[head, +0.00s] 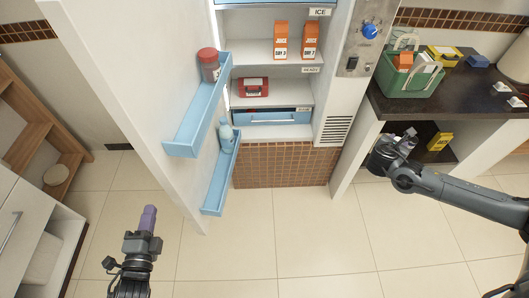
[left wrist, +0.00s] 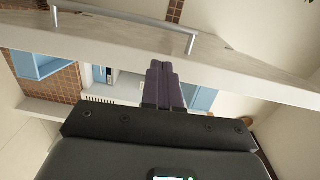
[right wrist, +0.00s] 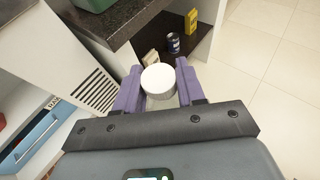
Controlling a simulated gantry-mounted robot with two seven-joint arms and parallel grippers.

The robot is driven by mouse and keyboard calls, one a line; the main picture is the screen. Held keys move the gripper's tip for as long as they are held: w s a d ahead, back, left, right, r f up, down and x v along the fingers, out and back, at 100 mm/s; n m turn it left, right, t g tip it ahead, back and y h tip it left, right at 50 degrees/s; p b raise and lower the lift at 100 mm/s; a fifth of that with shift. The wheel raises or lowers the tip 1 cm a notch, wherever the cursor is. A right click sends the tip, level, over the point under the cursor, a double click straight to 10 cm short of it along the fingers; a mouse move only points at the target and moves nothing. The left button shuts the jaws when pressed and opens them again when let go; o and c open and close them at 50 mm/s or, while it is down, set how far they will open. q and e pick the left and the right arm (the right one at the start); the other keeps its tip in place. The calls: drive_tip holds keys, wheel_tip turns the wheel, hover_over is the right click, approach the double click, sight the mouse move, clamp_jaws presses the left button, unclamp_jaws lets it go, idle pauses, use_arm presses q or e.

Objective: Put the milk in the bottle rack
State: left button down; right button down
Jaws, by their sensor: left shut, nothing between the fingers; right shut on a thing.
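My right gripper (head: 405,138) is in front of the dark counter at the right. In the right wrist view its purple fingers are shut on a white round-topped thing (right wrist: 159,78), which may be the milk; no label shows. My left gripper (head: 149,218) is shut and empty, low at the left in front of the open fridge door. Its closed fingers also show in the left wrist view (left wrist: 163,84). The door carries two blue racks: an upper rack (head: 190,135) with a red-lidded jar (head: 209,68), and a lower rack (head: 219,190) with a pale blue bottle (head: 226,133).
The fridge shelves hold orange juice cartons (head: 281,41) and a red box (head: 253,86). A green crate (head: 410,82) stands on the dark counter (head: 470,105). A dark can (right wrist: 173,43) and a yellow box (head: 439,141) are below it. The floor between my grippers is clear.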

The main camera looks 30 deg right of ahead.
drive_tip(key=shift+d+f+b, duration=0.2)
drive_tip(key=shift+f+b, duration=0.25)
drive_tip(key=shift+f, duration=0.15)
drive_tip(key=shift+a+f, duration=0.1)
drive_tip(key=shift+f, duration=0.15)
use_arm(q)
drive_tip(key=b+x, duration=0.1)
drive_tip(key=x, duration=1)
drive_tip(key=shift+w+a+r, duration=0.2)
drive_tip(key=shift+a+r, duration=0.05)
drive_tip(key=shift+r, duration=0.3)
use_arm(e)
drive_tip(key=shift+f, duration=0.4)
